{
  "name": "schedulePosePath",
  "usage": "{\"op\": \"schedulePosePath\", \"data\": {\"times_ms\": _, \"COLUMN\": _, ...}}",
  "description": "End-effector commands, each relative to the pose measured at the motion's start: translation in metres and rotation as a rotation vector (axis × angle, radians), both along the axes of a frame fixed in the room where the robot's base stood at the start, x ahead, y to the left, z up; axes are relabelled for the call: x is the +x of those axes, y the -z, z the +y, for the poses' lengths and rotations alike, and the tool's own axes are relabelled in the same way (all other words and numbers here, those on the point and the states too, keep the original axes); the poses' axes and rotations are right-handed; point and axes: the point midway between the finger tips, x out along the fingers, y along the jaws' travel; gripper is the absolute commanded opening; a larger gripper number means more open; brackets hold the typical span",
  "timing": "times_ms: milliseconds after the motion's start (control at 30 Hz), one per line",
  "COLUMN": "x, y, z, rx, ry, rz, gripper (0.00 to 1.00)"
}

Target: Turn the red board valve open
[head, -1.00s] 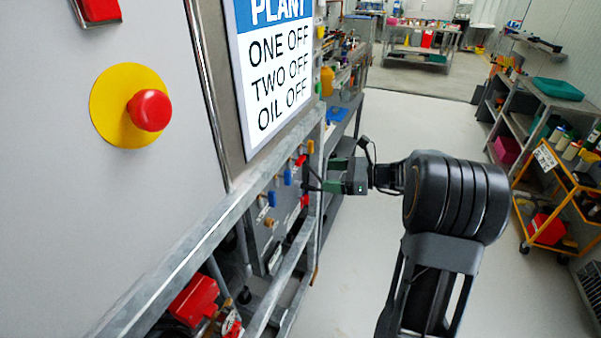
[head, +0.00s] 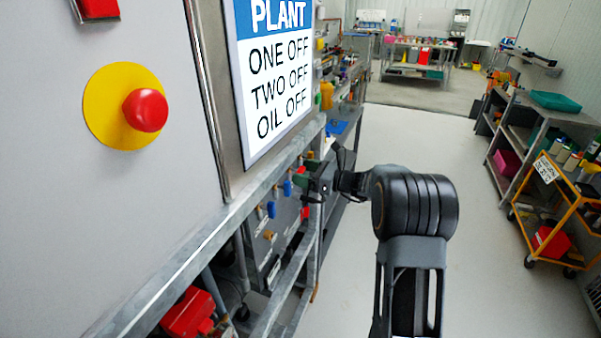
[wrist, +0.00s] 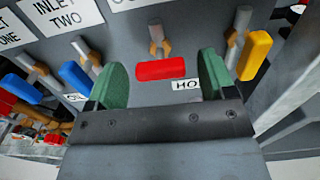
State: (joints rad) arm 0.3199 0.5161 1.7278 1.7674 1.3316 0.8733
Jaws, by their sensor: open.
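The red board valve handle (wrist: 160,69) shows in the wrist view, a short red grip lying crosswise below a brass fitting on the grey board. My gripper (wrist: 160,80) is open, with its two green fingers on the left and right of the red handle. The handle appears between the fingertips, with a gap on each side; I cannot tell how deep it sits between them. In the head view my gripper (head: 314,184) is at the valve board below the plant sign, and the red handle there is hard to make out behind it.
A yellow handle (wrist: 255,55) is close to the right finger. Blue handles (wrist: 75,76) are to the left, on pipes under inlet labels. In the head view a galvanized frame rail (head: 190,245) runs beside the board. The floor (head: 400,130) to the right is clear.

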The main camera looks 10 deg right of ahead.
Motion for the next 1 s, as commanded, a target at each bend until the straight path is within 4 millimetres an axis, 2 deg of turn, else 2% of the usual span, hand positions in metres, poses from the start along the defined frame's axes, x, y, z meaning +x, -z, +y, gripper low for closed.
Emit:
{"op": "schedulePosePath", "data": {"times_ms": 200, "x": 0.0082, "y": 0.0005, "z": 0.0116, "rx": 0.0, "ry": 0.0, "rz": 0.001, "gripper": 0.77}}
{"op": "schedulePosePath", "data": {"times_ms": 533, "x": 0.0094, "y": 0.0003, "z": 0.0132, "rx": 0.0, "ry": 0.0, "rz": 0.001, "gripper": 0.77}}
{"op": "schedulePosePath", "data": {"times_ms": 1000, "x": 0.0092, "y": 0.0003, "z": 0.0131, "rx": 0.0, "ry": 0.0, "rz": 0.001, "gripper": 0.33}}
